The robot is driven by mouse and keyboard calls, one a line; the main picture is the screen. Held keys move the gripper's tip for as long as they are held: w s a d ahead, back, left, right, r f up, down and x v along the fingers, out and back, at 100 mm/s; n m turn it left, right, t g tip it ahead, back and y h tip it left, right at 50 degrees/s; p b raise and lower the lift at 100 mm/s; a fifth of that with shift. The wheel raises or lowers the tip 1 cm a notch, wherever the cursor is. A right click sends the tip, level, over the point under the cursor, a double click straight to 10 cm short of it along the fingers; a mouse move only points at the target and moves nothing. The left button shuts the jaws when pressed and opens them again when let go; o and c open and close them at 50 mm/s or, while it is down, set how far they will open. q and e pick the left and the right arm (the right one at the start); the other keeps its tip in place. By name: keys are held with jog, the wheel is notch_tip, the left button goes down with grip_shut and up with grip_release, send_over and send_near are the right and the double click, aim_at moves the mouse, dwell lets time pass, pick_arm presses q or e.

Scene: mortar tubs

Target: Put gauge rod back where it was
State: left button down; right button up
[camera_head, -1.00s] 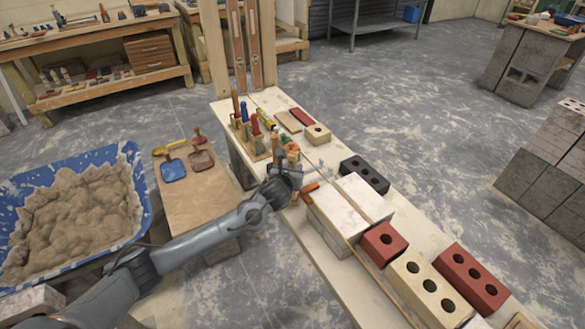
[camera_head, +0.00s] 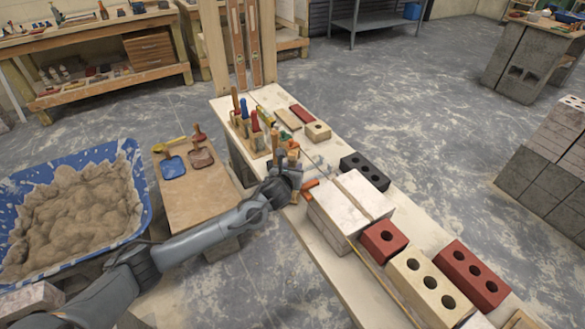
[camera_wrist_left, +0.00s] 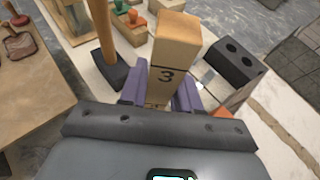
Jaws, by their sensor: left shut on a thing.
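My left gripper (camera_head: 287,164) is over the long workbench, just in front of the wooden tool rack. In the left wrist view, its purple fingers (camera_wrist_left: 161,98) are shut on the gauge rod (camera_wrist_left: 174,58), a squared pale wooden rod marked with a black 3. The rod stands up between the fingers, its top end toward the far side of the bench. Its lower end is hidden by the gripper. I cannot make out whether it touches the bench. My right gripper is not in view.
The tool rack (camera_head: 247,134) holds several handled tools. A black holed brick (camera_head: 365,172) and a pale block (camera_head: 341,214) lie close by on the right. A tool with a wooden handle (camera_wrist_left: 102,32) stands left of the rod. A blue mortar tub (camera_head: 137,166) is at left.

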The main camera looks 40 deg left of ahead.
pick_arm(q)
jog(key=shift+f, duration=0.3)
jog(key=c, duration=0.7)
grip_release()
jog(key=shift+c, duration=0.2)
jog(key=shift+s, duration=0.1)
